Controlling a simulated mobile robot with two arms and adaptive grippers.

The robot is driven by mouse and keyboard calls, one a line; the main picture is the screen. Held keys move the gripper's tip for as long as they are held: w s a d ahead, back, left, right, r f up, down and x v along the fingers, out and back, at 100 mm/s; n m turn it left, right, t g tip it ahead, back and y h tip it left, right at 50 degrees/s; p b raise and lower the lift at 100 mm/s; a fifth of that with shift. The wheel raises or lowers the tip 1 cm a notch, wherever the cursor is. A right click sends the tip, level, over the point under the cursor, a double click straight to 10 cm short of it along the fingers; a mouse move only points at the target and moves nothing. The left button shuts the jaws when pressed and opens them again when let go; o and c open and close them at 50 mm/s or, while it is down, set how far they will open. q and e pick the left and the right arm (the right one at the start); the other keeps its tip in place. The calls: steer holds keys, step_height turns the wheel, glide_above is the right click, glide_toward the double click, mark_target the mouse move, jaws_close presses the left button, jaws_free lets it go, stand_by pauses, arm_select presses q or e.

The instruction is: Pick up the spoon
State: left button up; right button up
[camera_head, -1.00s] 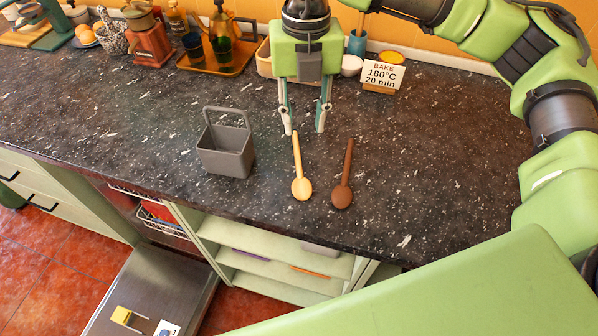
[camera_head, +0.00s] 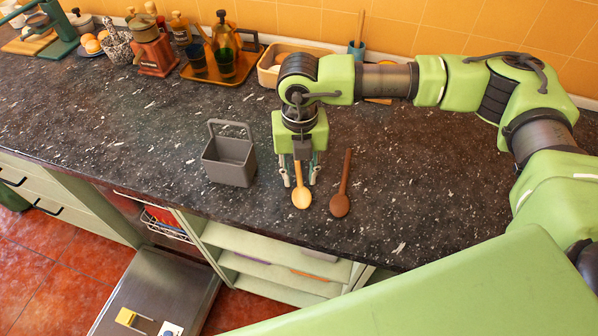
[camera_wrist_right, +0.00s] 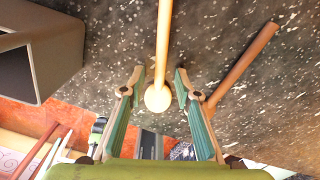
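A light wooden spoon (camera_head: 301,198) lies on the dark speckled counter, bowl toward the front edge. It also shows in the right wrist view (camera_wrist_right: 164,45), between the fingers. A dark brown spoon (camera_head: 341,203) lies to its right and shows at the right of the wrist view (camera_wrist_right: 243,62). My right gripper (camera_head: 300,183) points down over the light spoon, one finger on each side, open and holding nothing. Its fingers (camera_wrist_right: 158,84) are apart from the spoon in the wrist view. The right gripper hides part of the light handle in the head view. My left gripper is not in view.
A grey handled caddy (camera_head: 229,162) stands just left of the right gripper. A tray with bottles and cups (camera_head: 222,72) and a shallow bin (camera_head: 268,70) are at the back. The counter (camera_head: 430,190) right of the brown spoon is clear.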

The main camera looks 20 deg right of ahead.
steer(key=shift+f, duration=0.2)
jaws_close()
steer(key=shift+r, duration=0.1)
